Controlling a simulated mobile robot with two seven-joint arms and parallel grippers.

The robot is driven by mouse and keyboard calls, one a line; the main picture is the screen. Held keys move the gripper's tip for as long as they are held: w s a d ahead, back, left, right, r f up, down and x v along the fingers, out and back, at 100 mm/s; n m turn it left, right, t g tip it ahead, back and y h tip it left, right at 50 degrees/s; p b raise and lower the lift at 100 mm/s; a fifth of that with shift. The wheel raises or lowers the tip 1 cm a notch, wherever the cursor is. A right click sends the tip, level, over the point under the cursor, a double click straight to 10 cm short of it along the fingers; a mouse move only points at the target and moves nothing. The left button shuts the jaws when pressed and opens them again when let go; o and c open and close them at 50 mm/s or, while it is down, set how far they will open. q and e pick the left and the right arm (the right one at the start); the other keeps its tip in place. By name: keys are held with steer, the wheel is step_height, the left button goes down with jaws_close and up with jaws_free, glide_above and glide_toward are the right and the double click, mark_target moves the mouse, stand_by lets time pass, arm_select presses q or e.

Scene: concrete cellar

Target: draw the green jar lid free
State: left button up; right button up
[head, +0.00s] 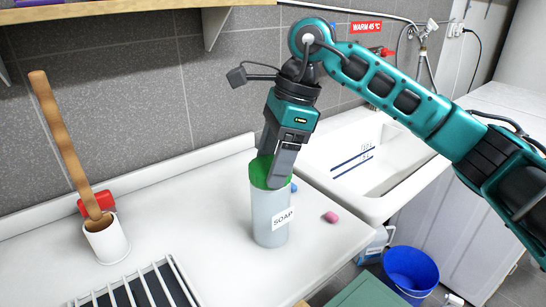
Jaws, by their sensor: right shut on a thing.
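A pale cylindrical jar (268,215) with a "SOAP" label stands upright on the white counter, left of the sink. The green jar lid (260,173) is at the jar's mouth. My right gripper (275,176) comes down from above and is shut on the lid, its fingers hiding part of it. I cannot tell whether the lid is still seated or slightly lifted. My left gripper is not in view.
A white holder (105,241) with a wooden-handled tool, a red block (95,203) and a wire rack (140,288) are left of the jar. A pink soap piece (331,217) lies right of it. The sink (362,160) and blue bucket (411,270) are farther right.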

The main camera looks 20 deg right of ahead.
steer(key=shift+c, duration=0.5)
steer(key=shift+r+p, duration=0.85)
steer(key=shift+r, duration=0.4)
steer(key=shift+r+p, duration=1.35)
steer(key=shift+r, duration=0.7)
